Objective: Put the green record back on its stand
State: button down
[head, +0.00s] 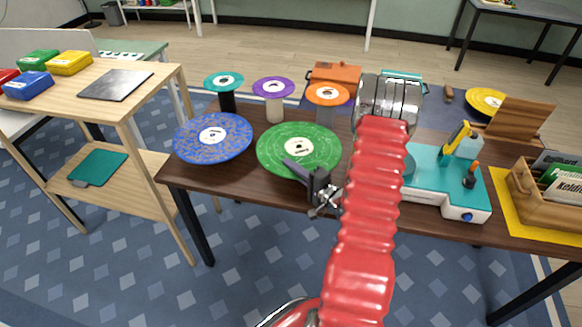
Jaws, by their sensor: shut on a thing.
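The green record (275,150), a large speckled disc with a pale label, is face up above the front left of the dark wood table (255,192). My gripper (296,170) is shut on its near edge. Whether the record touches the table is unclear. A brown wooden stand (518,121) is at the back right, with a yellow record (486,101) beside or behind it. Whether this is the green record's stand cannot be told. My red arm hides part of the table's middle.
A blue record (190,137) lies left of the green one. Behind are small teal (214,84), purple (264,87) and orange (318,93) discs on posts. A teal-topped record player (440,185) and a record crate (527,200) are to the right.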

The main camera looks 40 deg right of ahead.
jog(key=shift+f, duration=0.25)
dwell(0.3)
jog(key=c, duration=1.9)
grip_release()
jog(key=shift+o, duration=0.2)
jog(key=shift+s, duration=0.1)
jog(key=s, duration=0.4)
jog(key=s+d, duration=0.1)
jog(key=s, duration=0.8)
jog(key=shift+s+d, duration=0.15)
jog(key=shift+s, duration=0.15)
